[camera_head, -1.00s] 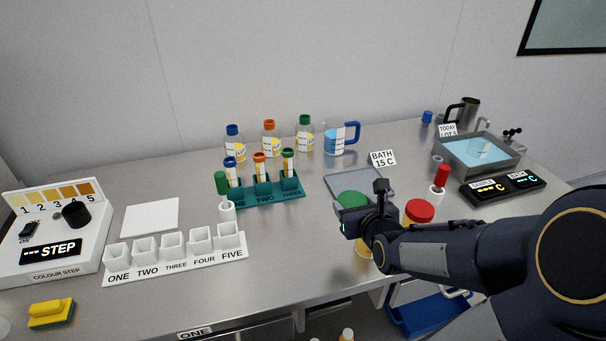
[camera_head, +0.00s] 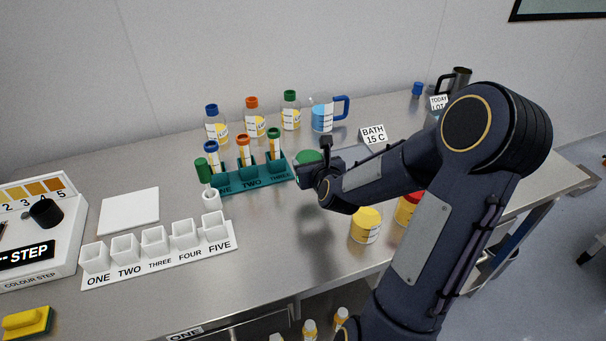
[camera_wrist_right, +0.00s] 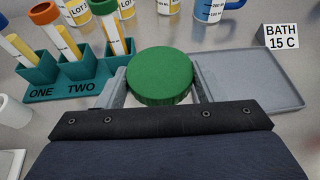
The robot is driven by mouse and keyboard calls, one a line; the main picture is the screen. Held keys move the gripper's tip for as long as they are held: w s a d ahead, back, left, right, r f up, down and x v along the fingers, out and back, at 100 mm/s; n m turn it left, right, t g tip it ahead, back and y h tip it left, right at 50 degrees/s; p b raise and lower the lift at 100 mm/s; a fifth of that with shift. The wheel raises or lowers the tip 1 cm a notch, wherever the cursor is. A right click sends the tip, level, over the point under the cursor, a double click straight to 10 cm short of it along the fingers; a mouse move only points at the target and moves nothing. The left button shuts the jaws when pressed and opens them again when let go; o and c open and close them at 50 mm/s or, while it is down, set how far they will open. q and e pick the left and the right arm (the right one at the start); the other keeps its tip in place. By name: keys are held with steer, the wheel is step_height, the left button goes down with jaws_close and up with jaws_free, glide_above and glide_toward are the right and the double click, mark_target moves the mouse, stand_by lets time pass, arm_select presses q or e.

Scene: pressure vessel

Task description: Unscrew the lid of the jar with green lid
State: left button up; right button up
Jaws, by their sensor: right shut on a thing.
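The green lid (camera_head: 307,156) shows at the end of my right gripper (camera_head: 308,170), beside the teal rack. In the right wrist view the round green lid (camera_wrist_right: 160,76) sits between the two fingers of my right gripper (camera_wrist_right: 158,88), which are shut on it. Whatever is below the lid is hidden, so I cannot tell whether the jar body is attached. A shadow lies on the table below the gripper. My left gripper is not in view.
The teal rack (camera_head: 241,186) with capped tubes is close left of the gripper. The grey tray (camera_wrist_right: 252,80) is to the right. A yellow-lidded jar (camera_head: 366,225) and a red-lidded jar (camera_head: 408,208) stand near my forearm. Bottles and a blue-handled beaker (camera_head: 323,118) stand behind.

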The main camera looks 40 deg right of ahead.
steer(key=w+f, duration=0.1)
steer(key=f, duration=0.1)
steer(key=w+f, duration=0.1)
steer(key=w, duration=0.1)
steer(key=shift+f, duration=0.4)
steer(key=shift+w+f+p, duration=0.3)
steer(key=shift+w+f, duration=0.05)
steer(key=shift+f, duration=0.1)
step_height(320, 180, down, 3)
steer(key=shift+d, duration=0.1)
steer(key=shift+f+b, duration=0.4)
steer(key=shift+b, duration=0.3)
steer(key=o, duration=1.1)
